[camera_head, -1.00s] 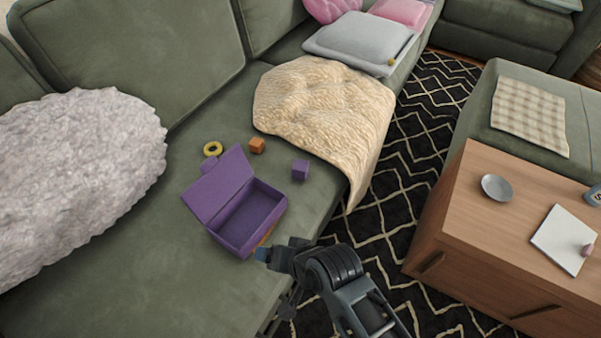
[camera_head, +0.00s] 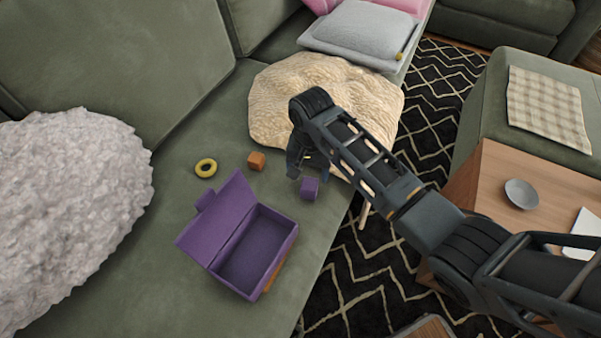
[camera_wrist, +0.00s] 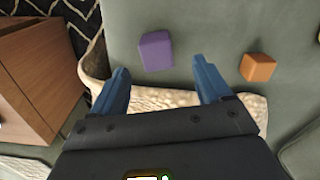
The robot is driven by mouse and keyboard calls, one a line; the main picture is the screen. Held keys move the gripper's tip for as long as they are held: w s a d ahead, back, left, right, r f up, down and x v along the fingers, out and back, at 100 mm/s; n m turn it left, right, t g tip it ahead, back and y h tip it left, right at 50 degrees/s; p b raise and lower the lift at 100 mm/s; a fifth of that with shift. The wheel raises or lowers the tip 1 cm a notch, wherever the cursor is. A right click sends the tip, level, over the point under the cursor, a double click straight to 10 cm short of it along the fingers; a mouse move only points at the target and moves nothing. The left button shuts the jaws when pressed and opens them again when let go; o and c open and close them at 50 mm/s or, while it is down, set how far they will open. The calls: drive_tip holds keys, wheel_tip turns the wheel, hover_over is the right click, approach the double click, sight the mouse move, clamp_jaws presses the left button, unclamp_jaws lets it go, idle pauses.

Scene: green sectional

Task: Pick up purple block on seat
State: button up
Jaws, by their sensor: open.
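The purple block (camera_head: 309,188) lies on the green sofa seat (camera_head: 185,260), right of the orange block (camera_head: 257,161) and near the seat's front edge. My gripper (camera_head: 306,170) is above the seat, close to the purple block in the head view. In the wrist view, the purple block (camera_wrist: 156,51) sits ahead of my open fingers (camera_wrist: 162,88), nearer the left finger. Nothing is between the fingers. The orange block (camera_wrist: 258,67) is beyond the right finger.
A cream blanket (camera_head: 275,95) drapes behind my gripper. A fluffy white cushion (camera_head: 70,205) is at left. A wooden table (camera_head: 500,185) stands at right, across the rug.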

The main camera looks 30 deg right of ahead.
sight(310, 184)
drive_tip(key=shift+w+d+f, duration=0.15)
drive_tip(key=shift+w+f, duration=0.05)
drive_tip(key=shift+f, duration=0.05)
drive_tip(key=f, duration=0.2)
drive_tip(key=f+b, duration=0.1)
drive_tip(key=f, duration=0.1)
drive_tip(key=f+b, duration=0.1)
drive_tip(key=f, duration=0.2)
drive_tip(key=shift+s+d+f, duration=0.1)
drive_tip(key=shift+s+d, duration=0.05)
drive_tip(key=shift+s, duration=0.15)
drive_tip(key=shift+c, duration=0.2)
drive_tip(key=c, duration=1)
